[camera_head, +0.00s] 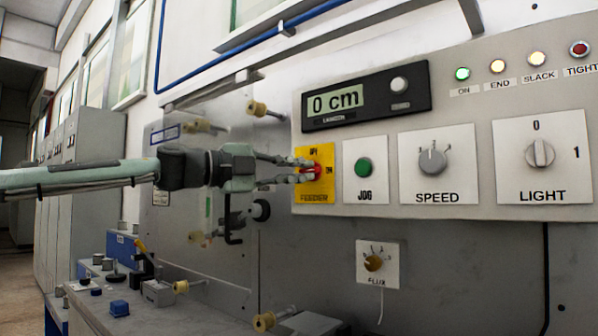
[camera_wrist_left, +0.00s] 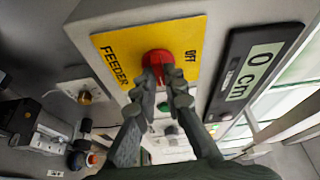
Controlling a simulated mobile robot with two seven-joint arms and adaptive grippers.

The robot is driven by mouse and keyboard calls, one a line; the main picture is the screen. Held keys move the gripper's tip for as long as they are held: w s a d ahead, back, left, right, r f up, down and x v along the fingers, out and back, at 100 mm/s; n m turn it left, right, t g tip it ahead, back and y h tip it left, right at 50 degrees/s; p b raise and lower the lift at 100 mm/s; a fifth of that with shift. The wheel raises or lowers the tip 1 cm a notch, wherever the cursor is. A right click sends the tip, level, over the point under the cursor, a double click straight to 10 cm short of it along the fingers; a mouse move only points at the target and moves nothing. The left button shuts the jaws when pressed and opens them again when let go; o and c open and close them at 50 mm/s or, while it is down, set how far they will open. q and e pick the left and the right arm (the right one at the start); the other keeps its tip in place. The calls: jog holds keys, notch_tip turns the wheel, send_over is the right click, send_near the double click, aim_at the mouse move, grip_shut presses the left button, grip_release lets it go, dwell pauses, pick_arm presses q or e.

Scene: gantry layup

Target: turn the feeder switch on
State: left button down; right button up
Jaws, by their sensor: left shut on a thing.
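The feeder switch is a red rotary knob (camera_head: 313,171) on a yellow plate (camera_head: 313,192) marked FEEDER, with OFF and ON labels, at the left end of the grey control panel. In the left wrist view the red knob (camera_wrist_left: 157,62) sits on the yellow plate (camera_wrist_left: 125,48). My left gripper (camera_head: 304,170) comes in from the left and is shut on the red knob. In the left wrist view its two fingertips (camera_wrist_left: 163,82) are on either side of the knob's near part. The fingers partly hide the knob, so its exact angle is hard to tell. My right gripper is not in view.
Right of the feeder plate are a green JOG button (camera_head: 364,167), a SPEED knob (camera_head: 432,162) and a LIGHT knob (camera_head: 540,153). A display (camera_head: 365,97) above reads 0 cm. A FLUX knob (camera_head: 374,263) sits below. Wooden-looking spools (camera_head: 264,322) stick out at lower left.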

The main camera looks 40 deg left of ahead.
pick_arm(q)
jog(key=shift+m, duration=0.5)
jog(key=c, duration=1.6)
grip_release()
jog(key=v, duration=1.2)
jog(key=shift+r, duration=0.25)
